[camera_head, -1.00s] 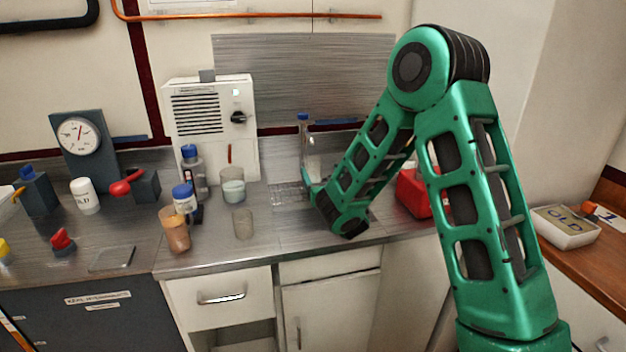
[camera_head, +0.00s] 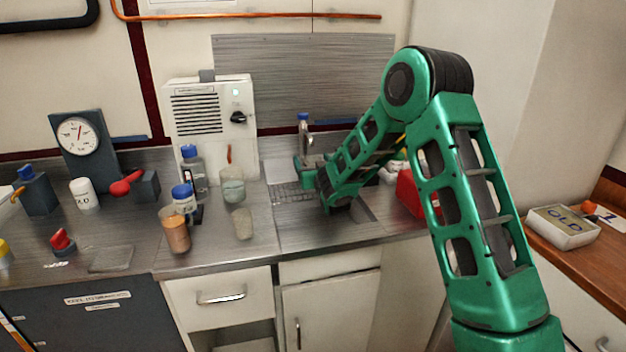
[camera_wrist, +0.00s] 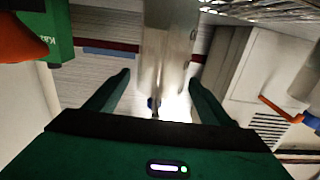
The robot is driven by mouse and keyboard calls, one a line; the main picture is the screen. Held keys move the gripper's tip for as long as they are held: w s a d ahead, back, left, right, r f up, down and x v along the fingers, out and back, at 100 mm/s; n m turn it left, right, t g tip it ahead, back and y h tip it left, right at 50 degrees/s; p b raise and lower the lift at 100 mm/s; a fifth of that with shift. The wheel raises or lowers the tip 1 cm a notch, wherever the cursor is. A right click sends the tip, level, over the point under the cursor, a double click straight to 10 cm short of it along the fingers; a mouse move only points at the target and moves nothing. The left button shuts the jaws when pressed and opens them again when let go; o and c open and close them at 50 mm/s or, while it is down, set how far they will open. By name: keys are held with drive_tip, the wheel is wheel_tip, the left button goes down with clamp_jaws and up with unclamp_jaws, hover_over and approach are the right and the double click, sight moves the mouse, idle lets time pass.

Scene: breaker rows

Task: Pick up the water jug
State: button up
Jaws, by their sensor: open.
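I cannot pick out the water jug with certainty. A grey, shiny upright column with a blue top (camera_head: 304,128) stands at the back of the sink area. In the wrist view a pale, shiny column (camera_wrist: 165,45) shows between and beyond my fingertips, with a small blue part low on it. My gripper (camera_wrist: 160,78) is open, and no grip on the column shows. In the head view my gripper (camera_head: 303,170) is low over the sink area by the column, partly hidden by my forearm. A clear beaker with pale liquid (camera_head: 233,190) stands left of it.
A white vented box (camera_head: 212,125) stands behind left. Several bottles and cups, including an amber cup (camera_head: 175,230), stand on the steel counter. A red container (camera_head: 410,192) is right of the sink, partly hidden by my arm.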

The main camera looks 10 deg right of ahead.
drive_tip(key=c, duration=1.7)
drive_tip(key=shift+r, duration=0.2)
drive_tip(key=shift+r, duration=1.7)
drive_tip(key=shift+s+f, duration=0.1)
drive_tip(key=shift+s, duration=8.65)
